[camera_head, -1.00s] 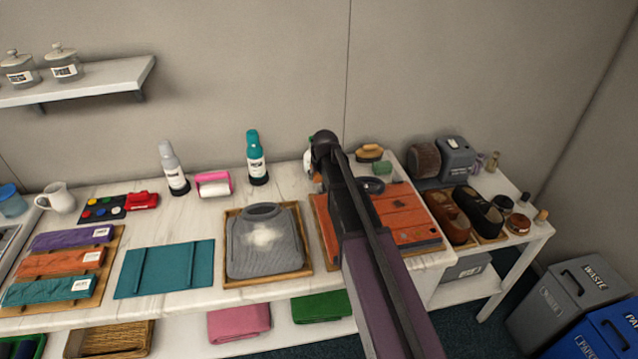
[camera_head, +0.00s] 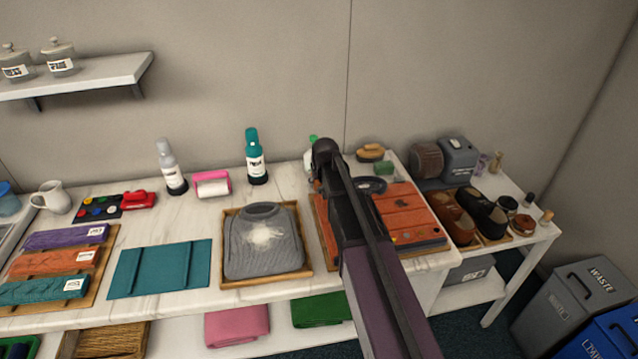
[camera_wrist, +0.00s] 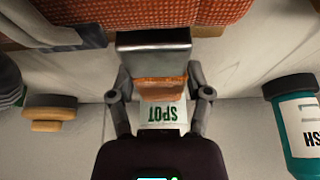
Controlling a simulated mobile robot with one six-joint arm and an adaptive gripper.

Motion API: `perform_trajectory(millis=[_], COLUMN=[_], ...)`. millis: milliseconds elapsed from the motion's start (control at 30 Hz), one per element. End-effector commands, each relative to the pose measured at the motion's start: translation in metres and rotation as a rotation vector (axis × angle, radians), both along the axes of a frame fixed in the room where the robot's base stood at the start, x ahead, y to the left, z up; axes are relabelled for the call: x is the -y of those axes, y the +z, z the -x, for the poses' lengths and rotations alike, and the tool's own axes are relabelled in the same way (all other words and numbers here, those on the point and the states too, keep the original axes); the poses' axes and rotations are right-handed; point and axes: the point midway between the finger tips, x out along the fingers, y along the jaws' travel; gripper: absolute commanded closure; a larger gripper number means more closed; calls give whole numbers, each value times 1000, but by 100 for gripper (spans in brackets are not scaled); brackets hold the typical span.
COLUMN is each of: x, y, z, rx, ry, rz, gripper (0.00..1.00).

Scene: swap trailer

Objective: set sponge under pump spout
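In the wrist view, a block with a shiny grey face and an orange-brown side, apparently the sponge (camera_wrist: 160,88), sits between the fingers of my gripper (camera_wrist: 160,82). Both fingers appear to press its sides. A white bottle with a green SPOT label (camera_wrist: 163,115) shows upside down behind it. In the head view, the bottle's green top (camera_head: 313,139) shows just behind my arm at the back of the table. My arm hides most of the bottle, the fingers and the held block there. The spout cannot be made out.
A teal bottle (camera_head: 255,160) stands left of my arm. An orange garment (camera_head: 405,215) lies on a board under and right of it.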

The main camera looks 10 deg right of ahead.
Motion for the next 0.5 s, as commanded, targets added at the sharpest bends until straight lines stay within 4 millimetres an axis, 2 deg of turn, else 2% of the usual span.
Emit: perform_trajectory(millis=[33,100,133,500], x=[0,0,0,1], y=[0,0,0,0], z=[0,0,0,0], rx=[0,0,0,0], ry=[0,0,0,-1], rz=[0,0,0,0], gripper=[24,3,1,1])
